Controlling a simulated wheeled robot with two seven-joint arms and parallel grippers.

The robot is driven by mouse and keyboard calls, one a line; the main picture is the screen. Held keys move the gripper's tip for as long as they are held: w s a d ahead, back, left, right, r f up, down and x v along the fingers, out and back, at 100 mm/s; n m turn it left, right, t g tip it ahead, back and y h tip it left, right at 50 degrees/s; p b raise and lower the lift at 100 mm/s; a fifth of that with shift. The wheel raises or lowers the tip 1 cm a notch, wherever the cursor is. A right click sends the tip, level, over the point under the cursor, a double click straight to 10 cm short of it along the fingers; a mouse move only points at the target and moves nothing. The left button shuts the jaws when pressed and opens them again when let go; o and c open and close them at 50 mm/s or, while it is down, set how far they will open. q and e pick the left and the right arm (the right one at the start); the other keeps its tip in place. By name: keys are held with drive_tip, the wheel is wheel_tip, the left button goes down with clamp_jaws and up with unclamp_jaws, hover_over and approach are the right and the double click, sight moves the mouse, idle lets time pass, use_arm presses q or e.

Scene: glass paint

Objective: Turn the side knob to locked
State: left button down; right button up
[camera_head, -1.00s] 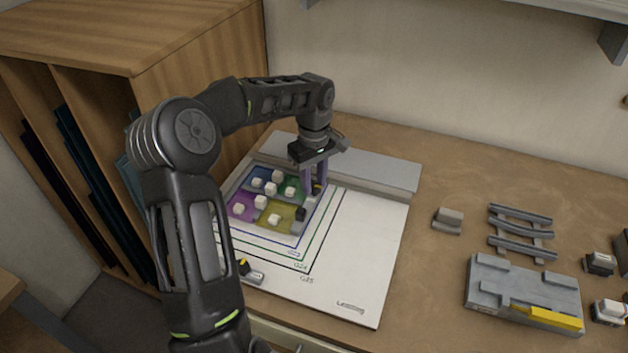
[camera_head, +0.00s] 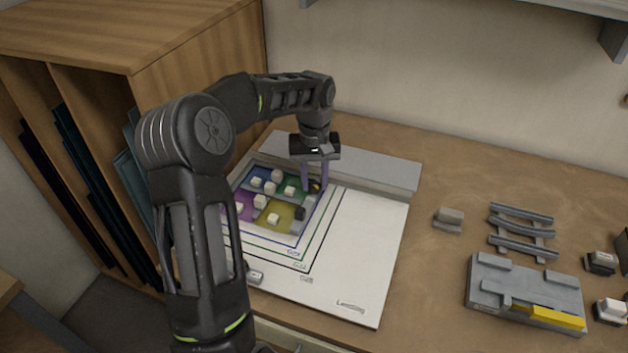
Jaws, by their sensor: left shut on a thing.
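My left gripper (camera_head: 316,187) points down at the back right corner of the coloured glass panel (camera_head: 259,222). Its fingers are shut on a small dark knob (camera_head: 316,186) with a yellow mark, at the panel's right side. The fingers hide part of the knob, and I cannot tell its exact setting. A second dark knob or block (camera_head: 300,213) sits on the panel's right edge, nearer to me. The panel lies on a white board (camera_head: 362,245) with printed outlines. My right gripper is not in view.
Several white cubes (camera_head: 273,219) stand on the panel. A grey ledge (camera_head: 385,171) runs along the board's back. To the right are a grey block (camera_head: 449,219), a rack of grey bars (camera_head: 521,233) and a grey fixture with a yellow bar (camera_head: 525,292). A wooden shelf (camera_head: 190,70) stands at left.

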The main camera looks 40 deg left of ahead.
sight(316, 184)
use_arm(q)
drive_tip(key=m, duration=0.5)
drive_tip(key=shift+w+r+m, duration=0.1)
drive_tip(key=shift+m, duration=0.2)
drive_tip(key=m, duration=0.5)
drive_tip(key=shift+d+m, duration=0.15)
drive_tip(key=shift+m, duration=0.25)
drive_tip(key=c, duration=1.1)
unclamp_jaws()
wheel_tip(316, 184, up, 8)
drive_tip(key=shift+f+b, duration=0.15)
drive_tip(key=shift+b, duration=0.4)
